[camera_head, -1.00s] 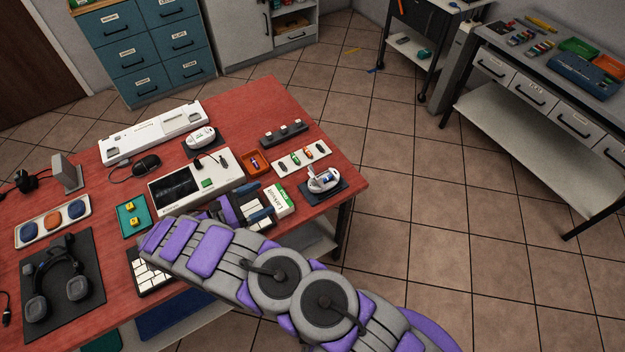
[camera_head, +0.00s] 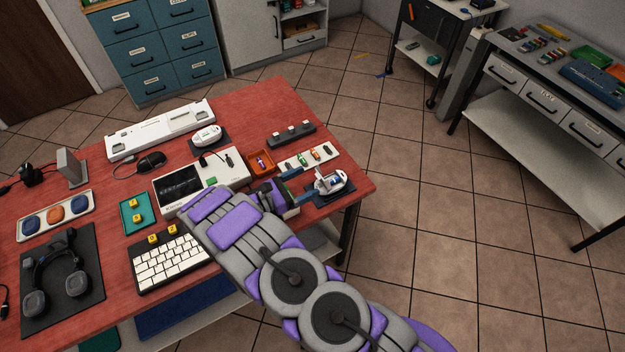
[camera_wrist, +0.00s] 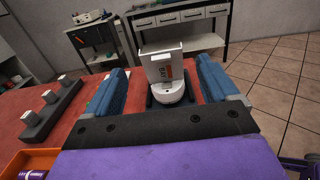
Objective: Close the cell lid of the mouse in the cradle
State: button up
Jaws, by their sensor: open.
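A white mouse (camera_head: 331,182) sits in a dark cradle (camera_head: 349,190) at the right end of the red table. Its cell lid (camera_wrist: 161,53) stands raised in the wrist view, with a cell (camera_wrist: 165,73) showing in front of it. My gripper (camera_head: 302,185) is open and points at the mouse from the left. In the wrist view its two blue fingers (camera_wrist: 162,82) appear to either side of the mouse, which is ahead of them. I cannot tell whether a finger touches the lid.
A white tray of cells (camera_head: 308,157), an orange bin (camera_head: 261,163) and a dark rack (camera_head: 291,135) lie behind my gripper. Another white mouse (camera_head: 207,136) sits farther back. The keyboard (camera_head: 172,262) is left of my arm. The table's right edge is just past the cradle.

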jog(key=shift+x, duration=1.8)
jog(key=shift+c, duration=0.3)
